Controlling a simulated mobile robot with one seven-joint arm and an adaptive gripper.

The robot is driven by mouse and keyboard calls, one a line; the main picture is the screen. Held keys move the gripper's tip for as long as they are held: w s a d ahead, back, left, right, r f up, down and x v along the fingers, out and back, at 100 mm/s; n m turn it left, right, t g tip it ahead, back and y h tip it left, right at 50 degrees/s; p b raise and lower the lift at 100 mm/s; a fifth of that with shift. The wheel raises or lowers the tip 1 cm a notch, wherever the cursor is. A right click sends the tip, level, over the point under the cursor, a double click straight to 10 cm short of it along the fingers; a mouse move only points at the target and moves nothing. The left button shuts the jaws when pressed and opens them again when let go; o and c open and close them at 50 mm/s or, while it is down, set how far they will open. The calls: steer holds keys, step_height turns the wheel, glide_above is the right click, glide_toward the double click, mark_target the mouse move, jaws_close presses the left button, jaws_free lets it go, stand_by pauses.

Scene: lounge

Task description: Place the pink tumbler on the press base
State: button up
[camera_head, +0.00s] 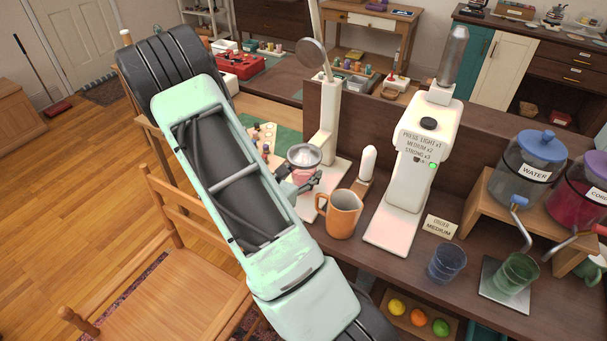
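The pink tumbler (302,178) is mostly hidden, with its pink side showing just under a round silver cup (305,155). The white press has an upright column (328,125), a lever with a round silver head above, and a flat pale base (310,208). The tumbler appears over or on this base; I cannot tell whether it touches it. My gripper (303,185) is at the front of the tumbler, its dark fingers against or very near it. Whether they are closed on it is unclear. My pale green arm hides the area to the left.
An orange mug (341,213) stands close to the right of the press base. A white machine (412,165), an order card (439,227), blue (446,263) and green (516,273) glasses and drink dispensers stand further right. A wooden chair (165,285) is at lower left.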

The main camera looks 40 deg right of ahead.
steer(key=shift+f, duration=0.7)
steer(key=shift+f, duration=0.1)
steer(key=shift+f, duration=0.15)
steer(key=o, duration=1.1)
steer(key=shift+r, duration=0.2)
steer(key=shift+a+r, duration=0.1)
steer(key=b+v, duration=0.1)
steer(key=v, duration=1)
steer(key=shift+s+a+r, duration=0.1)
steer(key=shift+s+a, duration=0.1)
steer(key=shift+a, duration=0.1)
